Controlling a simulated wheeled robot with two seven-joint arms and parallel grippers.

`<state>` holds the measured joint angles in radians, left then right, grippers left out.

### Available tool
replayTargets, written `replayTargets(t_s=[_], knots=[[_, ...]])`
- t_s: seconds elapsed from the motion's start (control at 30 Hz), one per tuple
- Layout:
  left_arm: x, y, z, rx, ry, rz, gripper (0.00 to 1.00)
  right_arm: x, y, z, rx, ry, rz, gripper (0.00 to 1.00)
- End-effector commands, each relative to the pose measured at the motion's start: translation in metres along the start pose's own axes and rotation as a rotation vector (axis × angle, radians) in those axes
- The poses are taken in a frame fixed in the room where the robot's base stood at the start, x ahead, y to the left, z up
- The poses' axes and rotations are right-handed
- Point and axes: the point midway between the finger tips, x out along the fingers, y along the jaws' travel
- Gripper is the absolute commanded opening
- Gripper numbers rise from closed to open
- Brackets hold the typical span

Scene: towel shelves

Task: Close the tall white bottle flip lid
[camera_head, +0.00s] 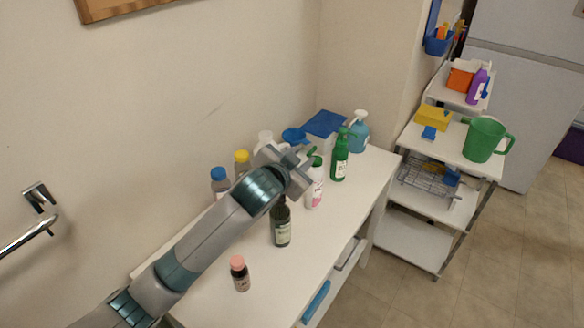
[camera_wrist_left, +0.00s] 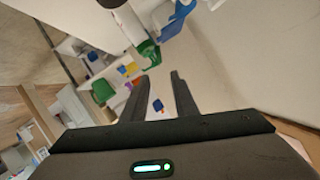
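A white bottle with a pink label (camera_head: 315,190) stands upright on the white table, partly behind my left gripper. Its top carries a green lid (camera_head: 317,161); I cannot tell the flap's angle here. In the left wrist view a white bottle (camera_wrist_left: 127,22) shows tilted at the top, with a green lid (camera_wrist_left: 149,53) just beyond my fingertips. My left gripper (camera_head: 305,162) is at the height of the bottle's top, beside the lid. In the left wrist view its two fingers (camera_wrist_left: 159,76) are apart with nothing between them. My right gripper is out of view.
A green pump bottle (camera_head: 339,160), a dark bottle (camera_head: 281,225) and a small brown bottle (camera_head: 241,276) stand around it. Blue-capped (camera_head: 219,181) and yellow-capped (camera_head: 242,161) bottles are behind my arm. A shelf cart (camera_head: 436,205) with a green jug (camera_head: 484,139) stands right.

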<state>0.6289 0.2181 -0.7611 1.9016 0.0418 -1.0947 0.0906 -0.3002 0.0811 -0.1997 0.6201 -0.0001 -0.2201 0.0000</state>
Motion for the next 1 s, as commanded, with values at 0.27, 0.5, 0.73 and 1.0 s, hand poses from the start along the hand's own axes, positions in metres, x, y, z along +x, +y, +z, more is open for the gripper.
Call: replayTargets(t_s=[0.27, 0.5, 0.73, 1.0], knots=[[-0.043, 0.001, 0.001, 0.0, 0.001, 0.001, 0.27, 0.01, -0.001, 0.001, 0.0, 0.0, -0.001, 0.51], [-0.06, 0.0, 0.001, -0.001, -0.002, 0.0, 0.27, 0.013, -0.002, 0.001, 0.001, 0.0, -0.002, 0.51], [-0.061, 0.0, 0.001, 0.0, -0.001, 0.0, 0.27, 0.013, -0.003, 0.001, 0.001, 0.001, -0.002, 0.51], [-0.061, 0.001, 0.001, -0.002, -0.002, 0.001, 0.27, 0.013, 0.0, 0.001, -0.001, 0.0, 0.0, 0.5]])
